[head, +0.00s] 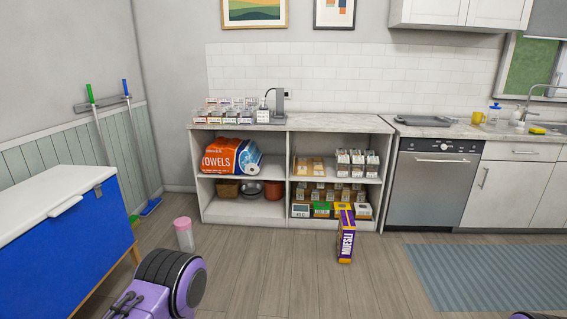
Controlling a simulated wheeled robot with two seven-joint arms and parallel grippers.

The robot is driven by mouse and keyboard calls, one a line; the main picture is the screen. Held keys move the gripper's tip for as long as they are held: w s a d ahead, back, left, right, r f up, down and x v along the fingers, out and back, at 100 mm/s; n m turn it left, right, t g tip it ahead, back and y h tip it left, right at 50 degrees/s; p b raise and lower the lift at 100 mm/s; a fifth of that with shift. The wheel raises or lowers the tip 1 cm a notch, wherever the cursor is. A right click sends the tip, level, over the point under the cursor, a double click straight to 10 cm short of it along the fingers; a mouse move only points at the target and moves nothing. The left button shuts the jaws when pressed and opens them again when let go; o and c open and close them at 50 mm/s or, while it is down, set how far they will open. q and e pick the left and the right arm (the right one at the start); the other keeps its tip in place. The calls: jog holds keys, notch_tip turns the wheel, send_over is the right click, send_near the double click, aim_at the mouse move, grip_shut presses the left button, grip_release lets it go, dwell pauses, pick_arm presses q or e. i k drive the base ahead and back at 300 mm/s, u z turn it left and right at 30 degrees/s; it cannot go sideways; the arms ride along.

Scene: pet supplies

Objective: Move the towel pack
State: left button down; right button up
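The towel pack (222,157) is orange with a white and blue end and the word TOWELS on its front. It lies on the upper left shelf of an open shelving unit (288,178) against the back wall and looks slightly tilted. Nothing covers its front. My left arm shows only as a purple and black part at the bottom left, and a sliver of purple shows at the bottom right corner. Neither gripper is in view, so I cannot see the fingers or anything in them.
A purple muesli box (346,238) stands on the floor before the unit's right half. A pink-lidded jar (184,235) stands on the floor at its left. A blue chest (70,255) fills the left side. A striped rug (490,277) lies right. The middle floor is clear.

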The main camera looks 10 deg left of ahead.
aim_at(235, 156)
jog(key=u, duration=0.7)
jog(key=i, duration=1.95)
jog(key=u, duration=0.3)
jog(key=i, duration=2.6)
jog(key=z, duration=0.6)
